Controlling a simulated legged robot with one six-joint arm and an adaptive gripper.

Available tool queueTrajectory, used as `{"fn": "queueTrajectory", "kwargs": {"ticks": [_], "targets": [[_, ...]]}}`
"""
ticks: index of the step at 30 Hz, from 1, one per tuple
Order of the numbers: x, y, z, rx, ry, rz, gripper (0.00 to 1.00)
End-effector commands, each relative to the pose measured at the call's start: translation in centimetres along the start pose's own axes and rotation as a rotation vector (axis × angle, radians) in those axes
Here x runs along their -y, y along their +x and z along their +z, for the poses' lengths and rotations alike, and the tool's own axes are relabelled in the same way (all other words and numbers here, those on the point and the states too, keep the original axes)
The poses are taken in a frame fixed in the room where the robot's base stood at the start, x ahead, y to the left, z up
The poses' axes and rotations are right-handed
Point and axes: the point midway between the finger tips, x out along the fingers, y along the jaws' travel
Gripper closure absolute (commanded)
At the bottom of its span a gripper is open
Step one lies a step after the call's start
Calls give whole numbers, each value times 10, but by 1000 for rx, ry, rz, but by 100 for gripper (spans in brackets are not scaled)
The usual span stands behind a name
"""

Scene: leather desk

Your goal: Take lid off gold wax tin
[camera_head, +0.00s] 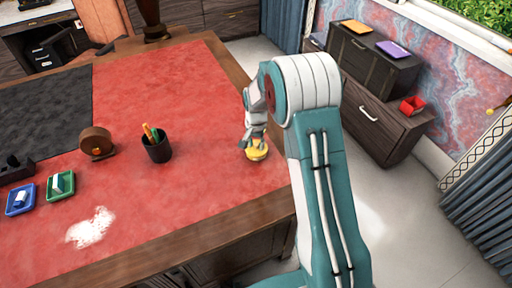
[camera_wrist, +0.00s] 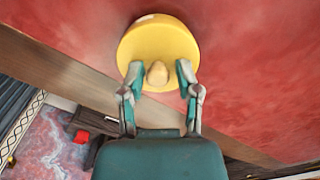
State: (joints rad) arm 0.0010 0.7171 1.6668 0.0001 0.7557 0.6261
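The gold wax tin (camera_head: 257,152) sits on the red leather desk top near its right edge. In the wrist view its round yellow lid (camera_wrist: 158,42) faces me, with a pale rounded knob (camera_wrist: 158,73) at its middle. My gripper (camera_head: 254,138) is above the tin in the head view. In the wrist view my gripper (camera_wrist: 158,76) is open, with one finger on each side of the knob and a visible gap to each. The body of the tin is mostly hidden under the lid.
A black pen cup (camera_head: 157,148), a brown round holder (camera_head: 96,142), a green tray (camera_head: 60,187) and a blue tray (camera_head: 20,199) stand to the left. A white patch (camera_head: 91,228) marks the leather. The leather around the tin is clear; the wooden desk edge (camera_head: 262,205) is close.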

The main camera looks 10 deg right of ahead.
Motion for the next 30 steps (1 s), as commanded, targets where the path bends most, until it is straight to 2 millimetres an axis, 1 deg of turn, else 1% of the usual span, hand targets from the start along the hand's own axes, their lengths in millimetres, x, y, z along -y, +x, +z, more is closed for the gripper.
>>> {"fn": "queueTrajectory", "kwargs": {"ticks": [12,16,20,23,30], "targets": [[-1,2,0,4,0,3,100],[-1,-2,0,4,0,3,100],[0,-17,0,0,0,1,100],[0,-34,1,-1,0,0,100],[6,-74,36,-1,-3,-1,100]]}}
